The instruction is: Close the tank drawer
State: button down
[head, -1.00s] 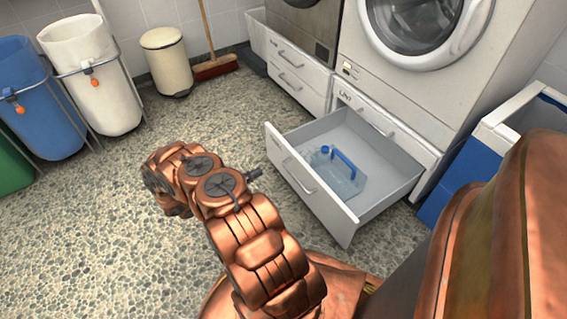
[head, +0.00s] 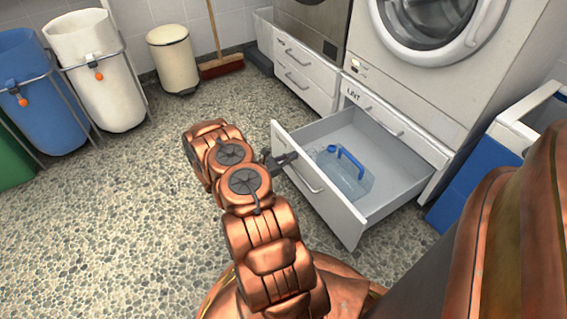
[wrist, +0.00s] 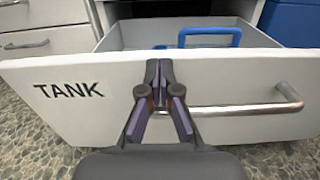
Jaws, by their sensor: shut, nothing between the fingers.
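The tank drawer (head: 340,215) is pulled out below the front-loading machine in the head view. Its white front (wrist: 225,85) bears the word TANK in the wrist view. A bar handle (wrist: 250,109) runs across the front, right of my fingers. A clear container with a blue handle (head: 349,160) lies inside the drawer. My gripper (wrist: 159,66) is shut and empty, its fingertips before the upper part of the front, left of the handle's middle. In the head view my gripper (head: 287,160) is at the front's left part. I cannot tell whether it touches.
A closed drawer labelled LINT (head: 365,101) sits above the tank drawer. Other closed drawers (head: 300,75) stand to the left. A blue and white bin (head: 480,165) is close on the right. Bins, a cream pedal bin (head: 173,58) and a broom (head: 220,65) stand at the back left. The speckled floor is clear left of my arm.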

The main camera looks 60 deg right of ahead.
jog(key=shift+s+d, duration=0.15)
jog(key=shift+d, duration=0.1)
